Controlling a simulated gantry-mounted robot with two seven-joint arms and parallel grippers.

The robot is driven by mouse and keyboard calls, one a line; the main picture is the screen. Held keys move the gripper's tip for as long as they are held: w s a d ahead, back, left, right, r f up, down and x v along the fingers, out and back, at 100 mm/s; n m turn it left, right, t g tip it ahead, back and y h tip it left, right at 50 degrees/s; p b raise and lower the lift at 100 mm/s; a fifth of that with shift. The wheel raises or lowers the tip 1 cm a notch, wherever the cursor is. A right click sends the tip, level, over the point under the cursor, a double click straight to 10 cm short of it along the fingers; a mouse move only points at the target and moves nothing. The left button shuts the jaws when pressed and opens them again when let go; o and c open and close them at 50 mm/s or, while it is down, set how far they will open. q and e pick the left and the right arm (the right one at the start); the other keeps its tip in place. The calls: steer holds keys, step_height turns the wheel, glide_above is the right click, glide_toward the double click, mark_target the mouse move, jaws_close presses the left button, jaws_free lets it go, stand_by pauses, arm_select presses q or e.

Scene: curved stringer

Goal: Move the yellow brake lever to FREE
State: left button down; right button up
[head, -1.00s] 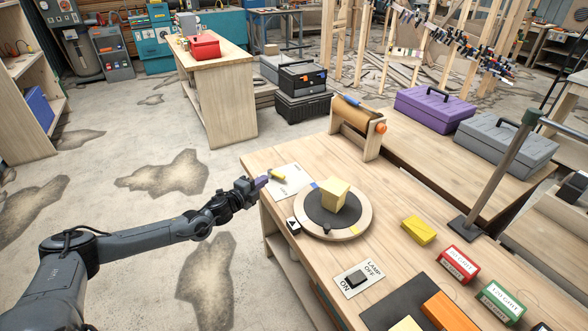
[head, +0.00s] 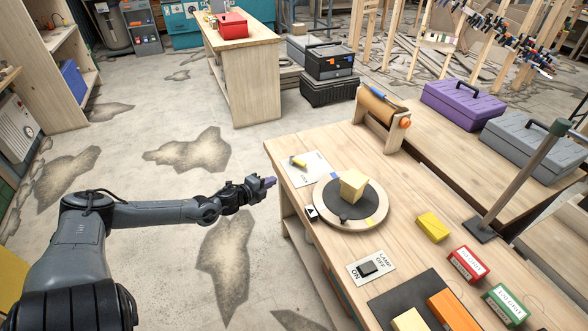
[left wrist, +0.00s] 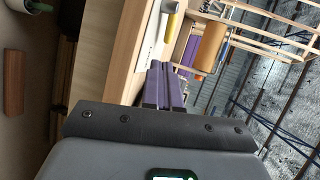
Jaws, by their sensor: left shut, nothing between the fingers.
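The yellow brake lever (head: 298,162) lies across a white plate (head: 311,172) at the bench's far left corner. The plate's lettering is too small to read, so I cannot tell which mark the lever points at. The lever also shows in the left wrist view (left wrist: 171,7), beyond the fingertips. My left gripper (head: 270,182) is shut and empty, its purple fingers just off the bench's left edge and apart from the lever. Those fingers are pressed together in the left wrist view (left wrist: 163,88). My right gripper is not in view.
A round turntable (head: 325,215) carrying a yellowish block (head: 353,186) sits right of the plate. A lamp switch panel (head: 371,268), a yellow block (head: 432,227) and a roller stand (head: 381,118) are also on the bench (head: 400,185). Open floor lies left of it.

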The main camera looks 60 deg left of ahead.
arm_select(q)
steer(key=b, duration=0.7)
glide_toward(299, 166)
steer(key=x, duration=0.4)
steer(key=shift+w+f, duration=0.1)
steer(key=shift+f, duration=0.15)
steer(key=shift+w+a, duration=0.25)
steer(key=shift+w, duration=0.8)
